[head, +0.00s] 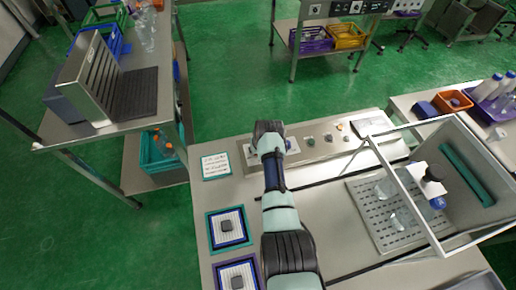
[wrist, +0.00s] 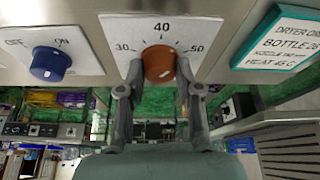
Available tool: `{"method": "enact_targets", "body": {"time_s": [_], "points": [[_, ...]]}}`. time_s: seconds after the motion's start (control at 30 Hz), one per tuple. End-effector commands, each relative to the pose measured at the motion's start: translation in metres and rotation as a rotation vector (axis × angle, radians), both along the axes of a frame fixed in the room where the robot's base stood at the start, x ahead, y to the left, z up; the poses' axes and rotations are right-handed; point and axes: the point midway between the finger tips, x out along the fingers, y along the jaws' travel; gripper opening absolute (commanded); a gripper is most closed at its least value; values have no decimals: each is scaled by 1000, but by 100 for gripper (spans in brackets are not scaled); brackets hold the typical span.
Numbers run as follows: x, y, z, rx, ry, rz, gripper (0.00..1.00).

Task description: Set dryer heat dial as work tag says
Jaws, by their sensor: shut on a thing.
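The orange heat dial (wrist: 159,64) sits on a white plate (wrist: 118,30) marked 30, 40 and 50. My gripper (wrist: 160,78) has one finger on each side of the dial and is shut on it. In the head view the tag (head: 216,165) lies left of my arm, and my wrist hides the dial.
A blue OFF/ON knob (wrist: 51,63) is left of the dial in the wrist view. In the head view, several small controls (head: 327,138) line the panel to the right. A framed chamber (head: 440,190) stands further right. Two trays (head: 211,233) lie at front left.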

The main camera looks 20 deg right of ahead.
Motion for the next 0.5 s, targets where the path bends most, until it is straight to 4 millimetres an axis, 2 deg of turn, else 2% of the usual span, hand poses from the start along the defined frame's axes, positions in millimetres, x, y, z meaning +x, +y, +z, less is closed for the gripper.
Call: {"method": "enact_targets", "body": {"time_s": [0.07, 0.1, 0.2, 0.23, 0.5], "points": [[0, 0, 0, 0, 0, 0, 0], [0, 0, 0, 0, 0, 0, 39], [0, 0, 0, 0, 0, -1, 56], [0, 0, 0, 0, 0, -1, 60], [0, 0, 0, 0, 0, -1, 60]]}}
